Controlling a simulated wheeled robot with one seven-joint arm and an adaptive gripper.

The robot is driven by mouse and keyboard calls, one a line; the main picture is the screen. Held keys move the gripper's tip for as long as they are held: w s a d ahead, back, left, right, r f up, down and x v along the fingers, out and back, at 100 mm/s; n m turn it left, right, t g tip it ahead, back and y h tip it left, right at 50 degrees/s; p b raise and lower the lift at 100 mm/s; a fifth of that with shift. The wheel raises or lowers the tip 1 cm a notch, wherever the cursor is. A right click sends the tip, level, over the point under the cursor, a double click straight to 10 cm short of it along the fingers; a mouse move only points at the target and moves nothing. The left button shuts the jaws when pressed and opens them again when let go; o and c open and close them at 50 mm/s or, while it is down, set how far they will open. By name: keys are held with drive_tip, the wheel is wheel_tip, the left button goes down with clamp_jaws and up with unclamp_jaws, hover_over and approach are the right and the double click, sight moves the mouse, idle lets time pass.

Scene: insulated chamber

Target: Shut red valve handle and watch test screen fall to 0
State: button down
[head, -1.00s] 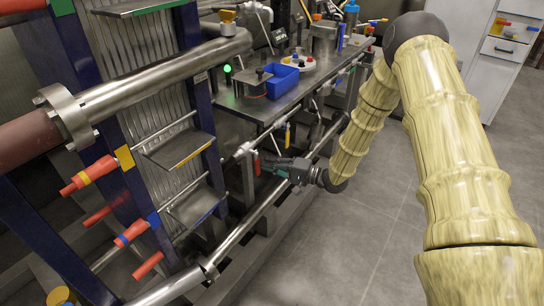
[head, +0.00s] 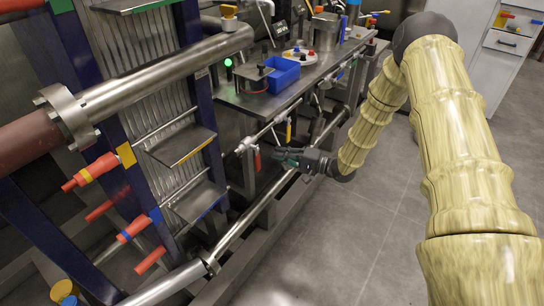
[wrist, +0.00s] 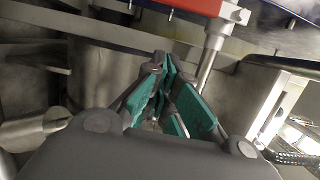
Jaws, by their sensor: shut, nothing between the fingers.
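The red valve handle (head: 257,160) hangs down from a pale valve body (head: 244,146) on the pipe below the bench's front edge. A red bar (wrist: 190,5) at the top of the wrist view, beside a pale fitting, seems to be this handle. My gripper (head: 277,156) is just right of the handle in the head view, with a small apparent gap. Its teal-padded fingers (wrist: 167,90) are shut and empty, below the red bar in the wrist view. A small dark screen (head: 280,30) stands at the bench's back; its reading is too small to tell.
A yellow handle (head: 289,131) hangs right of the red one. The bench (head: 238,98) carries a blue bin (head: 282,73) and a green light (head: 228,62). A pipe (head: 262,202) runs low below my gripper. The floor (head: 345,235) at right is clear.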

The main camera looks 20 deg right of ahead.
drive_tip(key=v, duration=0.9)
drive_tip(key=s+a+f+h, duration=0.3)
drive_tip(key=a+f, duration=0.1)
drive_tip(key=f, duration=0.3)
drive_tip(key=s+a+f+h, duration=0.3)
drive_tip(key=s+a+f, duration=0.1)
drive_tip(key=f, duration=0.2)
drive_tip(key=s+a+f+n+g+h, duration=0.1)
drive_tip(key=s+f+n+g+h, duration=0.3)
drive_tip(key=s, duration=0.6)
drive_tip(key=s+a+f+n+g+h, duration=0.1)
drive_tip(key=s+a+f+g+h, duration=0.1)
drive_tip(key=s+f, duration=0.55)
drive_tip(key=s+r+n+g+h+p, duration=0.1)
drive_tip(key=s+g, duration=0.2)
drive_tip(key=s, duration=0.6)
drive_tip(key=s+r+n+g+h, duration=0.1)
drive_tip(key=s+n+g, duration=0.1)
drive_tip(key=s, duration=0.8)
wheel_tip(320, 180, up, 16)
drive_tip(key=p, duration=1.6)
drive_tip(key=shift+w+d+p, duration=0.25)
drive_tip(key=shift+d+p, duration=0.1)
drive_tip(key=shift+r, duration=0.1)
